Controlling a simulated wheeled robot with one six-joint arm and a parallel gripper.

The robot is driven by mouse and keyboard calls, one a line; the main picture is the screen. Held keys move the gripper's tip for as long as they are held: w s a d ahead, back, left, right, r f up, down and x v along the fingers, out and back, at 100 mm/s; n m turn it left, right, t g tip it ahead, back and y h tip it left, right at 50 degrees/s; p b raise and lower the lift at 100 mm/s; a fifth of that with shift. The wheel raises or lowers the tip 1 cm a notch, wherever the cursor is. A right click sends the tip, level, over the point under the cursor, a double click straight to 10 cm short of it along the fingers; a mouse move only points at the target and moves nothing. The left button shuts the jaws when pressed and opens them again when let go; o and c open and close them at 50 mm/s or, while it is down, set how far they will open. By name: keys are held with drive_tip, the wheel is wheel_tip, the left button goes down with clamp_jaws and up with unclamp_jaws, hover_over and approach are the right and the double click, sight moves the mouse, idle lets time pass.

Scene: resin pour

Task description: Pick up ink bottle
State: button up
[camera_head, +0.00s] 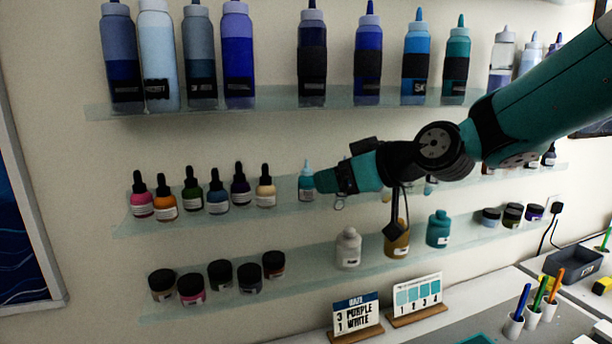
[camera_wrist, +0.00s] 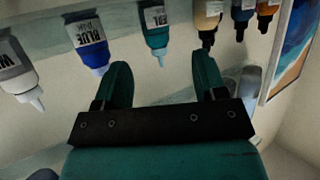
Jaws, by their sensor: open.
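Small dropper bottles stand on the middle shelf. A teal one (camera_head: 306,185) is just left of my gripper's tip (camera_head: 322,182) in the head view. In the wrist view, which looks upside down, a teal bottle (camera_wrist: 155,28) with a white label shows ahead, between the open fingers of my gripper (camera_wrist: 161,62); no bottle is between the pads. A blue bottle (camera_wrist: 88,42) and a white bottle (camera_wrist: 15,68) are to its left, and a beige one (camera_wrist: 207,18) to its right. My arm hides part of the middle shelf. Which bottle counts as the ink bottle is not clear.
Several more droppers, such as a pink one (camera_head: 141,199), stand left on the middle shelf (camera_head: 130,228). Large bottles fill the top shelf (camera_head: 275,98). Jars and a white bottle (camera_head: 348,248) stand on the lower shelf (camera_head: 310,275). Sign cards (camera_head: 357,313) stand below.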

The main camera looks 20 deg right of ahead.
sight(311, 184)
drive_tip(key=shift+x, duration=0.85)
drive_tip(key=p+x, duration=0.3)
drive_tip(key=x, duration=0.1)
drive_tip(key=shift+w+d+p, duration=0.1)
drive_tip(key=shift+w+p, duration=0.2)
drive_tip(key=shift+p, duration=0.05)
drive_tip(key=shift+w+f, duration=0.3)
drive_tip(key=shift+w, duration=0.1)
drive_tip(key=c, duration=1)
drive_tip(key=shift+r, duration=0.1)
